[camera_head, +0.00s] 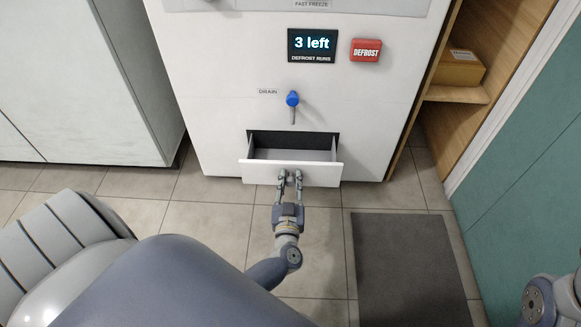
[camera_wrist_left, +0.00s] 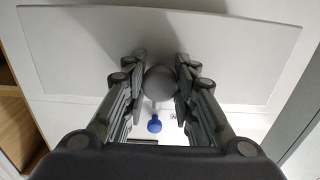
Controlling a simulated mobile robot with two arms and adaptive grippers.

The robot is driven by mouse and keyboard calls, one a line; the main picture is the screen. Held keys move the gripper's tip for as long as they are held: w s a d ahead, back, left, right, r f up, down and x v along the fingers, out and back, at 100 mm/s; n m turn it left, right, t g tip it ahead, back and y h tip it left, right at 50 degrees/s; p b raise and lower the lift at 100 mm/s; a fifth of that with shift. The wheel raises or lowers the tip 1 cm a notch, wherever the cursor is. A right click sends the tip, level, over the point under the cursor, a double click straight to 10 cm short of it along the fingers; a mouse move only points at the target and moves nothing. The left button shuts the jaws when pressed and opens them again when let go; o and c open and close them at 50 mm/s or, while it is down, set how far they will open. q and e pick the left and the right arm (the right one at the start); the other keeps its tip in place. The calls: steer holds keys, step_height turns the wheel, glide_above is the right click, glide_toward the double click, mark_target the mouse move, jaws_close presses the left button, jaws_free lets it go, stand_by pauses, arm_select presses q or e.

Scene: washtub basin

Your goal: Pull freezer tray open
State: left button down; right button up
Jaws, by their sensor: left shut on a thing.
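The freezer tray (camera_head: 258,173) is a white drawer low in the front of the white freezer. It stands partly pulled out, and its grey inside looks empty from above. My left gripper (camera_head: 290,178) is at the middle of the tray's front panel, coming from the near side. In the left wrist view the panel (camera_wrist_left: 80,60) fills the upper part. A round grey knob (camera_wrist_left: 158,82) on it sits between the two fingers, which are shut on it. My right gripper is outside both views.
The freezer front (camera_head: 225,130) carries a blue drain valve (camera_head: 292,99), a display reading "3 left" (camera_head: 312,45) and a red defrost button (camera_head: 366,50). A dark mat (camera_head: 410,265) lies on the tiles at right. A wooden shelf holds a cardboard box (camera_head: 458,68).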

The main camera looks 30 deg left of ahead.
arm_select(q)
steer(key=shift+s+a+f, duration=0.1)
steer(key=c, duration=1.2)
jaws_free()
steer(key=shift+c, duration=0.2)
steer(key=shift+r, duration=0.6)
step_height(320, 180, up, 9)
steer(key=shift+f, duration=0.1)
